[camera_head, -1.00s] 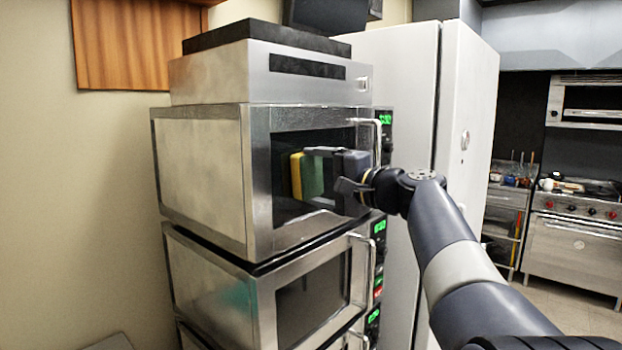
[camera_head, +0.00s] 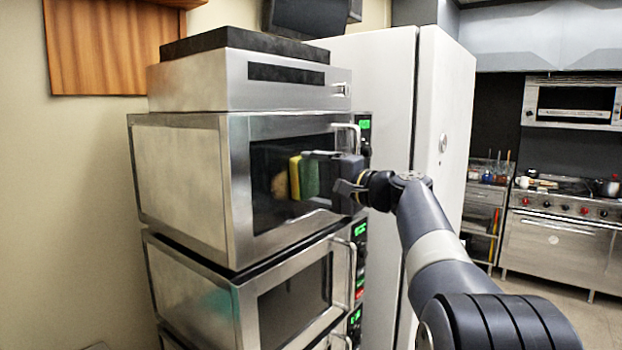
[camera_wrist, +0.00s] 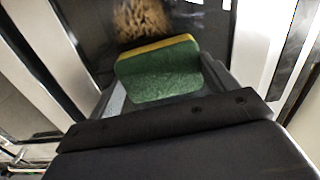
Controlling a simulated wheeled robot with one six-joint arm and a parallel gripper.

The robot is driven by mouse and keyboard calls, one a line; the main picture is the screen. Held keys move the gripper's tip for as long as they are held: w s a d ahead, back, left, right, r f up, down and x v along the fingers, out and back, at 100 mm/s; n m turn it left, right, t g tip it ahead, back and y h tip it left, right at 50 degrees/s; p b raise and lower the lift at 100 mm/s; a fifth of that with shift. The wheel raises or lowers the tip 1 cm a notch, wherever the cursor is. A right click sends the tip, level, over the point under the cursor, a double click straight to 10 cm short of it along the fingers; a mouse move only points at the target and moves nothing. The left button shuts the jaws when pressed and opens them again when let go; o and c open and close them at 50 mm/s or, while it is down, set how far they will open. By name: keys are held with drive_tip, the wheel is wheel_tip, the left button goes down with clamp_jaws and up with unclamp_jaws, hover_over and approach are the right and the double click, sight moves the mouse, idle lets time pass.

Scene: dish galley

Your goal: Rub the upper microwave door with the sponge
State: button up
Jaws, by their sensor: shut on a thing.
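The upper microwave (camera_head: 180,178) has a dark glass door (camera_head: 272,155) in a steel frame, with a handle at its right. A brown smudge (camera_head: 279,185) shows on the glass; it also shows in the wrist view (camera_wrist: 140,18). My gripper (camera_head: 317,178) is shut on the sponge (camera_head: 308,176), its fingers at either side of it. The sponge is green with a yellow layer facing the door; in the wrist view it (camera_wrist: 160,78) lies just below the smudge. It is in front of the glass, right of the smudge; I cannot tell whether it touches.
A second microwave (camera_head: 190,285) stands beneath, and a steel appliance (camera_head: 200,82) with a dark top sits above. A tall white cabinet (camera_head: 440,130) stands close behind my arm. A stove (camera_head: 560,240) is at the far right, with open floor before it.

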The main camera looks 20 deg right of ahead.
drive_tip(key=shift+w+d+f+b, duration=0.15)
drive_tip(key=shift+w+d+b, duration=0.1)
drive_tip(key=shift+d+b, duration=0.1)
drive_tip(key=shift+s+a+b, duration=0.65)
drive_tip(key=shift+s+a, duration=0.25)
drive_tip(key=shift+a, duration=0.35)
drive_tip(key=shift+s+a+b, duration=0.65)
drive_tip(key=shift+s+a, duration=0.3)
drive_tip(key=shift+a, duration=0.3)
drive_tip(key=shift+s+a+b, duration=0.65)
drive_tip(key=shift+s+a, duration=0.25)
drive_tip(key=shift+a, duration=0.35)
drive_tip(key=shift+d, duration=0.1)
drive_tip(key=shift+s+d, duration=0.35)
drive_tip(key=shift+b+v, duration=0.9)
drive_tip(key=shift+v, duration=1.6)
drive_tip(key=shift+s, duration=0.1)
